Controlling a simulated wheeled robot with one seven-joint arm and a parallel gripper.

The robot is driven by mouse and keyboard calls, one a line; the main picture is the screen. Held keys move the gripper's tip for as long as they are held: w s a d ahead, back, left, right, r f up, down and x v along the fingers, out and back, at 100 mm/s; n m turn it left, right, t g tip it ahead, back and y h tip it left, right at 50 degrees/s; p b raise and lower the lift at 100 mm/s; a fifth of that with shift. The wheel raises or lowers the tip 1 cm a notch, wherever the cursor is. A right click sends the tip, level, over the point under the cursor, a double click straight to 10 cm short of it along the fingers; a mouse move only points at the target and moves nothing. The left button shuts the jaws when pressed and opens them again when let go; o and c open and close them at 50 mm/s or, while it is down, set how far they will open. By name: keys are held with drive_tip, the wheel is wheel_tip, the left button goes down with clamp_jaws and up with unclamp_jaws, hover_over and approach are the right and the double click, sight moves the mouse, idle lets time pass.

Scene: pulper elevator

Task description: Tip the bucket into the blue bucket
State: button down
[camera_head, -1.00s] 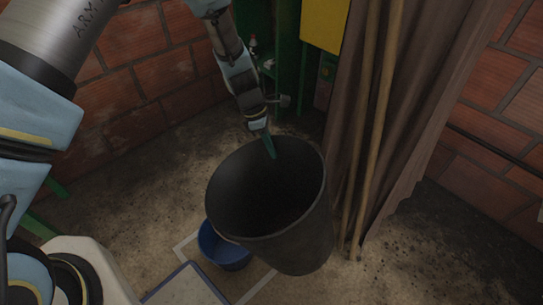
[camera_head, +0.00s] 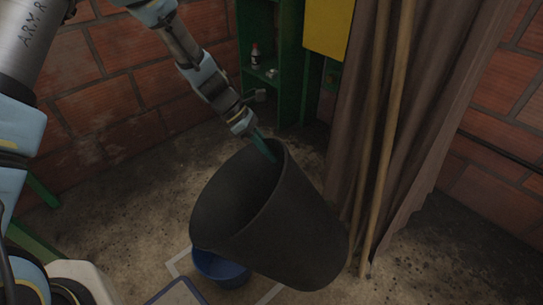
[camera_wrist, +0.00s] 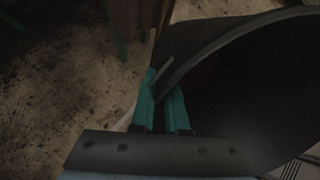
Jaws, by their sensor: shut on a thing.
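The dark bucket (camera_head: 290,235) hangs in the air, tilted with its mouth facing left and toward the blue bucket. My gripper (camera_head: 263,146) is shut on its far rim. In the wrist view the green fingers (camera_wrist: 160,108) pinch the rim of the dark bucket (camera_wrist: 235,75) between them. The inside of the dark bucket is dark, and I cannot tell whether it holds anything. The blue bucket (camera_head: 222,270) stands on the floor below the lower left lip of the dark bucket, which partly hides it.
A pale square outline (camera_head: 178,262) lies on the floor around the blue bucket. Wooden poles (camera_head: 378,170) and a brown curtain (camera_head: 430,110) stand close to the right. A green shelf (camera_head: 262,70) with a bottle is at the back. Brick walls enclose the corner.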

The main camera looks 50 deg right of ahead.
drive_tip(key=shift+w+a+f+g+h+b, duration=0.15)
drive_tip(key=shift+w+f+g+h+b, duration=0.25)
drive_tip(key=shift+b, duration=0.85)
drive_tip(key=shift+w+a+f+g+h+b, duration=0.1)
drive_tip(key=shift+f+g+h+b, duration=0.35)
drive_tip(key=shift+b, duration=0.75)
drive_tip(key=w+f+g+b, duration=0.1)
drive_tip(key=f+b, duration=0.1)
drive_tip(key=b, duration=0.2)
drive_tip(key=w+a+f+g+h+b, duration=0.1)
drive_tip(key=f+b, duration=0.2)
drive_tip(key=b, duration=0.1)
drive_tip(key=w+a+f+g+h+b, duration=0.1)
drive_tip(key=f+g+b, duration=0.1)
drive_tip(key=b, duration=0.2)
drive_tip(key=shift+f+b, duration=0.4)
drive_tip(key=m+g+h+b, duration=0.1)
drive_tip(key=g+h+b, duration=0.3)
drive_tip(key=g+b, duration=0.55)
approach(261, 175)
drive_tip(key=shift+w+a+f+t, duration=0.55)
drive_tip(key=shift+w+a, duration=0.95)
drive_tip(key=shift+w, duration=0.3)
drive_tip(key=shift+b, duration=0.35)
drive_tip(key=shift+r, duration=0.1)
